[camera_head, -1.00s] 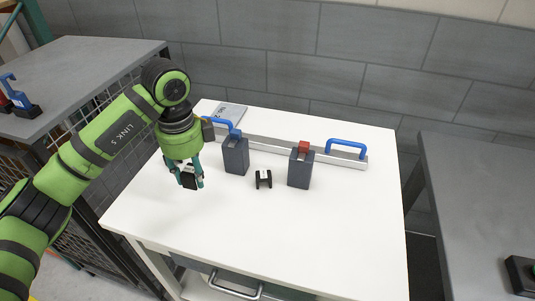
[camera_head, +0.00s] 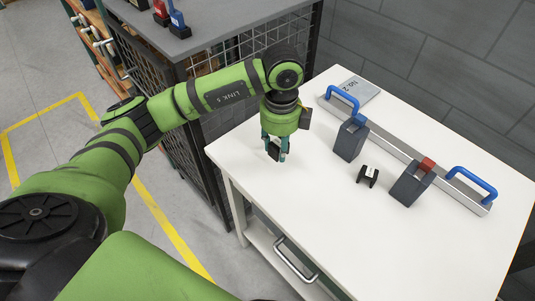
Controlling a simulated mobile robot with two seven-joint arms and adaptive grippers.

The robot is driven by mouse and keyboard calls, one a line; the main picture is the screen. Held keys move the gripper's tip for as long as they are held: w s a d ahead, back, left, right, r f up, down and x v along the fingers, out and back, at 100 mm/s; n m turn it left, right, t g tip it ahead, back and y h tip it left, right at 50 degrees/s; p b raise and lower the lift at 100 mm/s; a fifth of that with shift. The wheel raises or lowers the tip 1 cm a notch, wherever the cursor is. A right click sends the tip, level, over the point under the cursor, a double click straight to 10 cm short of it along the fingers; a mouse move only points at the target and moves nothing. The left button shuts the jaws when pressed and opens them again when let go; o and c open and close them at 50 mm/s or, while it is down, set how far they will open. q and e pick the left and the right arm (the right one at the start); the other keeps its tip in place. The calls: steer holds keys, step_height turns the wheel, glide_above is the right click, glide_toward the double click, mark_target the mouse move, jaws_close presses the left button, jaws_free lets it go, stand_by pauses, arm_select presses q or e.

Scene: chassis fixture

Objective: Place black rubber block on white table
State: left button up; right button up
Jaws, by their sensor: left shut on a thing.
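My left gripper (camera_head: 277,150) is over the left part of the white table (camera_head: 310,224), fingers pointing down. It is shut on a black rubber block (camera_head: 273,151), which is partly hidden by the fingers. I cannot tell whether the block touches the tabletop. Another small black block (camera_head: 367,176) stands on the table to the right of the gripper, apart from it. My right gripper is not in view.
A metal bar (camera_head: 400,149) with blue handles (camera_head: 343,98) lies along the table's back, with grey blocks (camera_head: 351,139) at its front side. A grey plate (camera_head: 360,88) lies behind. A grey bench (camera_head: 205,28) with a mesh side stands at the back left. The table's front is clear.

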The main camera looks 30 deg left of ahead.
mark_target(266, 168)
arm_select(q)
steer(key=shift+s+a+f+p, duration=0.15)
steer(key=shift+s+a+f, duration=0.2)
steer(key=shift+a, duration=0.2)
steer(key=shift+s+a+f+p, duration=0.15)
steer(key=shift+s+a+f, duration=0.2)
steer(key=shift+a, duration=0.2)
steer(key=shift+s+a+f, duration=0.15)
steer(key=shift+f, duration=0.05)
step_height(266, 168, down, 3)
steer(key=shift+f+p, duration=0.1)
steer(key=shift+p, duration=0.55)
steer(key=shift+f, duration=0.45)
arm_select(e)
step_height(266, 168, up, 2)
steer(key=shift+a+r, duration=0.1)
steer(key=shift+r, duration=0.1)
arm_select(q)
steer(key=shift+f, duration=0.1)
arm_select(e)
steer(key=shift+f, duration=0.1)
arm_select(q)
steer(key=o, duration=1.1)
steer(key=shift+o, duration=0.2)
